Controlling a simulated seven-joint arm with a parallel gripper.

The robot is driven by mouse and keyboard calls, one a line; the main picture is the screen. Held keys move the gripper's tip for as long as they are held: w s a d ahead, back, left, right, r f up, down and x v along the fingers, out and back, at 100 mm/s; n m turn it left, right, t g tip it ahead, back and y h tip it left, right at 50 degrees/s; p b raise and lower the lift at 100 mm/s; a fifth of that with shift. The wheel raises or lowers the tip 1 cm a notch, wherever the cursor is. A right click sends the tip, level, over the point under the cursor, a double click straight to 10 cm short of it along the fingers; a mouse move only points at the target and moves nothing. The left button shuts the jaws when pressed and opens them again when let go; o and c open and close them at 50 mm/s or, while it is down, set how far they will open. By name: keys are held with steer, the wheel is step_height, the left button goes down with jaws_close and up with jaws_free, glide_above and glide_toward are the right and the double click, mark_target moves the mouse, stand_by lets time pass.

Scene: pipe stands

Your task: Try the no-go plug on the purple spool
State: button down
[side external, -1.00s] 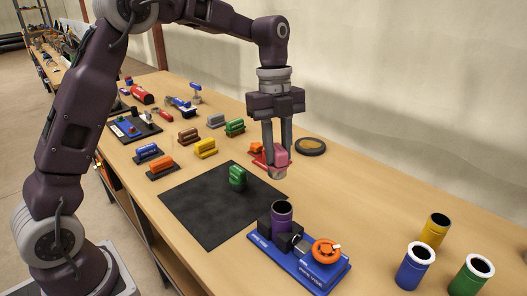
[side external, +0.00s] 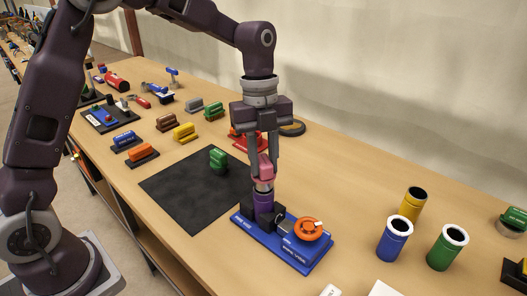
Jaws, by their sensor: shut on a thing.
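My gripper (side external: 264,165) points straight down and is shut on a plug with a pinkish-red handle (side external: 265,171) and a short grey metal end (side external: 264,186). The purple spool (side external: 263,203) stands upright, clamped in the blue vise (side external: 270,241) with dark jaws and an orange handwheel. The plug is upright over the spool, its grey end at the spool's mouth. The spool's opening is hidden, so I cannot tell whether the end touches the rim or has entered slightly.
A green-handled plug (side external: 218,160) stands on the black mat (side external: 185,205). Blue (side external: 394,240), green (side external: 446,250) and yellow (side external: 411,206) spools stand to the right. Several coloured handled pieces in holders line the back left. The table between vise and spools is clear.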

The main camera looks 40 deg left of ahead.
steer(key=shift+f, duration=0.35)
stand_by(0.7)
stand_by(0.8)
steer(key=shift+r, duration=4)
